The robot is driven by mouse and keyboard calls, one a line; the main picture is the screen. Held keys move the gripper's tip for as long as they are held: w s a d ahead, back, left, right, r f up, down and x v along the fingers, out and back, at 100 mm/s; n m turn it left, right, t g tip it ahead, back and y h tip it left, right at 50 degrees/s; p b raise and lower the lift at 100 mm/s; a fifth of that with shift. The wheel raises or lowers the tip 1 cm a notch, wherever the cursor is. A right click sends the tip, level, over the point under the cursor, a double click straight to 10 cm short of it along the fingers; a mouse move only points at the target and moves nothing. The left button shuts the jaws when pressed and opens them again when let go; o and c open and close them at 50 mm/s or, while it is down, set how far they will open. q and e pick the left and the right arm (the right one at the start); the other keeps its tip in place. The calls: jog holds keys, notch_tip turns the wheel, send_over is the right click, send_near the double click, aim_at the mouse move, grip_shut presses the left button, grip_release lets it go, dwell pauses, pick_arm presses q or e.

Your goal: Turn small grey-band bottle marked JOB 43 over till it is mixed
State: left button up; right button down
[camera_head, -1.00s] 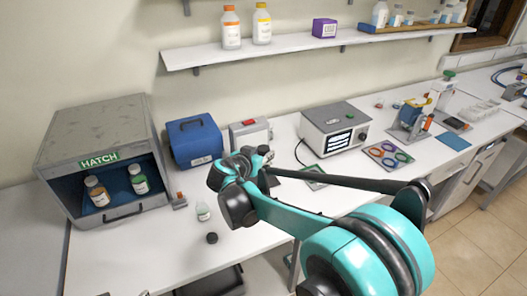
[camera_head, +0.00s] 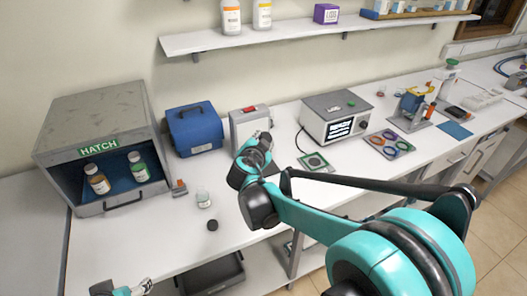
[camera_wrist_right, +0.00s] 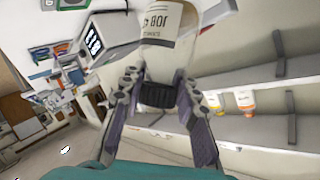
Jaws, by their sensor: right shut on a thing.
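My right gripper (camera_wrist_right: 160,98) is shut on the black-capped neck end of a small bottle (camera_wrist_right: 168,30) in the right wrist view. The bottle's white label reads JOB and part of a number, upside down in that picture; the rest is cut off by the top edge. In the head view my right gripper (camera_head: 255,152) is held above the bench, in front of the grey and white device; the bottle cannot be made out there.
A blue case (camera_head: 194,130) and a display instrument (camera_head: 338,118) stand behind. The front left bench is clear.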

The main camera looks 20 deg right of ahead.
jog(key=m+t+b, duration=0.1)
jog(key=m+b, duration=0.1)
jog(key=m, duration=0.1)
jog(key=shift+f+t+y, duration=0.2)
jog(key=shift+t+y, duration=0.1)
jog(key=shift+t, duration=0.1)
jog(key=shift+r+m+t+b, duration=0.1)
jog(key=shift+m+t+b, duration=0.4)
jog(key=shift+m, duration=0.4)
jog(key=shift+r, duration=0.15)
